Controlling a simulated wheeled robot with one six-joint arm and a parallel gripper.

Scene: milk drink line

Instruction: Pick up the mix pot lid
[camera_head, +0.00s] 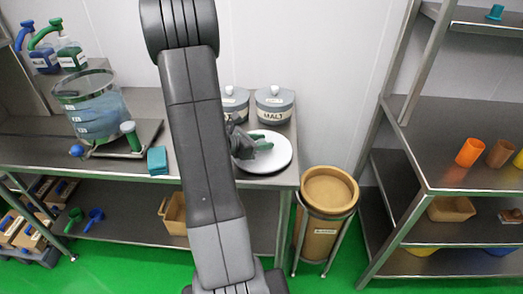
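A white round disc (278,160), which looks like the mix pot lid, lies flat on the steel table near its right end. My gripper (264,146) is over the disc's left and middle part and hides some of it. A dark green piece shows at the fingertips, perhaps a handle on the disc. The view is too small to tell whether the fingers are open or shut, or whether they touch it. The clear mix pot (92,115) with bluish liquid stands on a stand at the table's left.
Two grey pots (274,108), one marked MALT, stand right behind the disc. A teal block (157,160) lies at the table's front edge. A tan bin (328,205) stands right of the table, and a steel shelf (470,175) with cups stands further right.

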